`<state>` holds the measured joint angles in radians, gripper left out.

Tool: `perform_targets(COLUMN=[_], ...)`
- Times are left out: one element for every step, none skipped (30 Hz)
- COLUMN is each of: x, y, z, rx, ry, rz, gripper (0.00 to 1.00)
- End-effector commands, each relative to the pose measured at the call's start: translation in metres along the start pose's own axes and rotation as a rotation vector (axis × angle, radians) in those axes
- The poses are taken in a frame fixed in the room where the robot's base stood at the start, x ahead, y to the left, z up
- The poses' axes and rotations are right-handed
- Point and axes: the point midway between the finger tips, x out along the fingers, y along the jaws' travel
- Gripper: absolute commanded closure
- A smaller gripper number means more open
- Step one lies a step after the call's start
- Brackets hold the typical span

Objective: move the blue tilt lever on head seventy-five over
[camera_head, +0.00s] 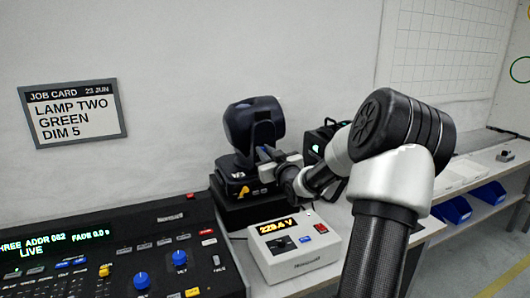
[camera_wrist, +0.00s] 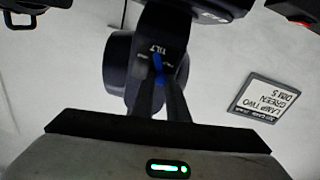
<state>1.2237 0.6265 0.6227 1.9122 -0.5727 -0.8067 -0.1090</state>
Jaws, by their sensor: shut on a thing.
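The dark moving head lamp (camera_head: 253,128) stands on a black base beyond the mixing desk. It also shows in the wrist view (camera_wrist: 117,70), where the word TILT is printed on its arm. The blue tilt lever (camera_wrist: 158,66) sits beside that word, between the tips of my gripper (camera_wrist: 160,84). My gripper (camera_head: 268,156) is at the lamp's arm in the head view and is shut on the lever. The fingers hide part of the lever, and the head view does not show it clearly. The marking on the lamp's base is too small to read surely.
A control desk (camera_head: 120,262) with blue knobs fills the lower left. A white meter box (camera_head: 296,246) reading 229.4 V stands below my wrist. Another dark fixture (camera_head: 322,140) stands behind my arm. A job card (camera_head: 72,112) hangs on the wall. Blue bins (camera_head: 487,193) are at right.

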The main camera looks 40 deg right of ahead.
Motion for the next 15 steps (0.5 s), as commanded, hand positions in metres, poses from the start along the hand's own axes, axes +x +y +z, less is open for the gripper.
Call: perform_targets(x=[0.0, 0.0, 0.0, 0.0, 0.0, 0.0, 0.0, 0.0, 0.0, 0.0, 0.0, 0.0, 0.0, 0.0, 0.0], y=[-0.005, -0.005, -0.005, -0.004, -0.004, -0.003, -0.002, -0.001, 0.0, 0.0, 0.001, 0.002, 0.003, 0.004, 0.006], z=[0.002, 0.002, 0.001, 0.001, 0.001, 0.0, 0.0, 0.0, -0.001, -0.001, -0.001, -0.001, -0.001, -0.001, -0.001], rx=[0.016, 0.027, 0.042, 0.056, 0.071, 0.096, 0.116, 0.138, 0.172, 0.199, 0.226, 0.264, 0.293, 0.322, 0.359], ry=[-0.005, -0.006, -0.006, -0.006, -0.006, -0.007, -0.007, -0.007, -0.007, -0.007, -0.008, -0.008, -0.009, -0.01, -0.01], rz=[-0.01, -0.01, -0.011, -0.011, -0.011, -0.011, -0.011, -0.011, -0.011, -0.011, -0.012, -0.012, -0.012, -0.011, -0.011], gripper=[1.0, 1.0, 1.0, 1.0, 1.0, 1.0, 1.0, 1.0, 1.0, 1.0, 1.0, 1.0, 1.0, 1.0, 1.0])
